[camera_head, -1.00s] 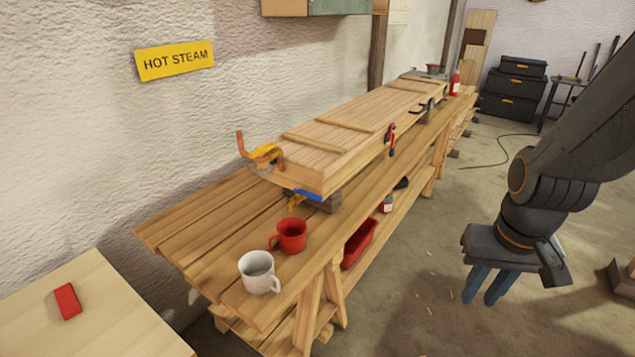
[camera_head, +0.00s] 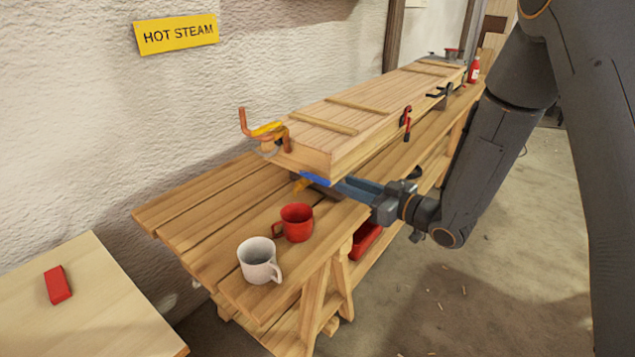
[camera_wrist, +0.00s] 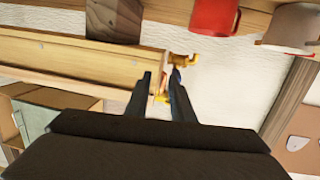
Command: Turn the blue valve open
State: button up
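The blue valve handle (camera_head: 315,178) lies below the front end of the wooden steam box, beside a small yellow valve body (camera_head: 302,184). The yellow body also shows in the wrist view (camera_wrist: 184,60), just past my fingertips. My gripper (camera_head: 343,186) reaches in from the right under the box edge, its fingertips close to the blue handle. In the wrist view my two fingers (camera_wrist: 162,78) stand apart with a gap between them. I cannot tell whether they touch the handle. The blue handle is hard to make out in the wrist view.
The wooden box (camera_head: 365,115) lies along the bench (camera_head: 200,210) above my fingers. A yellow-handled valve on copper pipe (camera_head: 268,130) sits on its end. A red mug (camera_head: 297,222) and white mug (camera_head: 258,261) stand in front. A yellow HOT STEAM sign (camera_head: 176,35) hangs behind.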

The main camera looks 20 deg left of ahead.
aim_at(317, 177)
jog(key=shift+s+a+r+n+g+y, duration=0.15)
jog(key=shift+s+a+n+g+y, duration=0.4)
jog(key=shift+s+a+y, duration=0.5)
jog(key=p+x, duration=0.2)
jog(key=x, duration=0.5)
jog(key=shift+w+a, duration=0.2)
jog(key=shift+a, duration=0.05)
grip_shut()
